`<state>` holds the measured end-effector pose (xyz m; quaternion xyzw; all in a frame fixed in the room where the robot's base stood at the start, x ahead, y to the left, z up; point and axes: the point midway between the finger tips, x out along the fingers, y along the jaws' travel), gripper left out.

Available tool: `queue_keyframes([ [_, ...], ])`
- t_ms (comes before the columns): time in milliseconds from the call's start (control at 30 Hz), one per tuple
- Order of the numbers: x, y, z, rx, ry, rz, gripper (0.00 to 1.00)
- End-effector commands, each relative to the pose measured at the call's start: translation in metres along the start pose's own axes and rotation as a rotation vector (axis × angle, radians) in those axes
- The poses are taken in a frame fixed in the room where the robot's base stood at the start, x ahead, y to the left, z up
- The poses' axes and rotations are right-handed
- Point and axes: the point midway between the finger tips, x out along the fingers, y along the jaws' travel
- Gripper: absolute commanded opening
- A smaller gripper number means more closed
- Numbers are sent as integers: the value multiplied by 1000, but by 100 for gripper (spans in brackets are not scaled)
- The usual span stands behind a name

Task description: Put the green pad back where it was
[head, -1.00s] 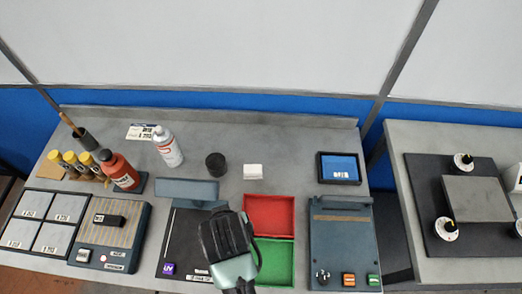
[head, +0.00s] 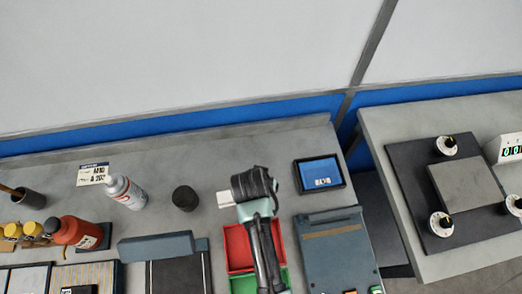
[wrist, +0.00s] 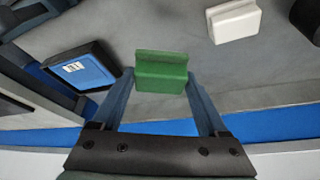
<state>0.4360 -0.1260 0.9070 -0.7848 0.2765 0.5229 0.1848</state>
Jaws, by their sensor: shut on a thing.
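The green pad (wrist: 161,72) is a small stepped green block between my two fingers in the wrist view. My gripper (wrist: 160,80) is shut on it and holds it above the grey bench top. In the head view my gripper (head: 254,184) is over the back of the bench, right beside the white block, and the arm hides the pad there. A tray with a red compartment (head: 237,246) and a green compartment (head: 243,285) lies partly under my arm. I cannot tell how high the pad is.
The white block (head: 225,199) is close to my gripper, with a black cylinder (head: 185,198) to its left. A blue-screened tablet (head: 319,174) stands at right, behind a blue-grey device (head: 337,250). A spray can (head: 126,193) and red bottle (head: 76,232) are further left.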

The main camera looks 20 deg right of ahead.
Motion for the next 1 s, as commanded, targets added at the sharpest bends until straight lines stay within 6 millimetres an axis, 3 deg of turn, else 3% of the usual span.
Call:
queue_keyframes([
  [500, 58, -1, 24, -4, 0, -1, 32],
  [967, 67, -1, 28, -5, 2, -2, 32],
  [1000, 66, -1, 28, -5, 2, -2, 80],
])
